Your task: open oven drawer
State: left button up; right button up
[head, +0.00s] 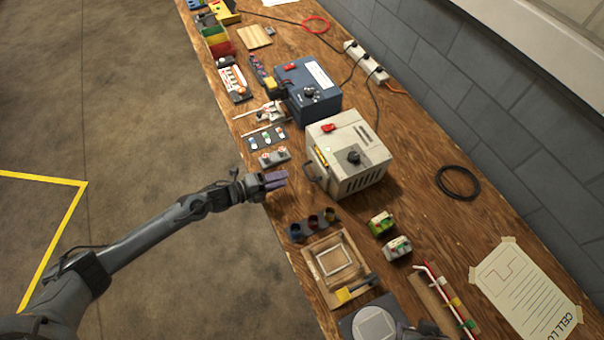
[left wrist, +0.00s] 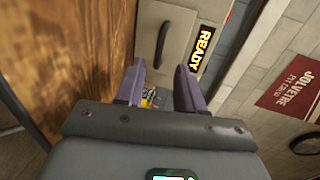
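The oven is a beige box (head: 355,150) on the workbench, with a red switch, a black knob and side vents. Its drawer front faces the left edge of the bench. A dark drawer handle (left wrist: 161,46) shows in the left wrist view beside a lit READY display (left wrist: 201,48); the handle also shows in the head view (head: 310,172). The drawer looks shut. My left gripper (head: 276,180) is at the bench edge, a short way from the handle. In the left wrist view its purple fingers (left wrist: 161,76) are apart, with nothing between them and the handle beyond. My right gripper is not seen.
A blue box (head: 308,90) stands behind the oven. Small cups (head: 313,223), a wooden frame tray (head: 338,268) and green-and-white blocks (head: 382,223) lie in front. A black cable coil (head: 458,183) lies to the right. Open floor (head: 150,120) is left of the bench.

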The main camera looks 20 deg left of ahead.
pick_arm(q)
jog(key=b+x, duration=0.1)
jog(key=x, duration=0.7)
jog(key=shift+w, duration=0.1)
grip_shut()
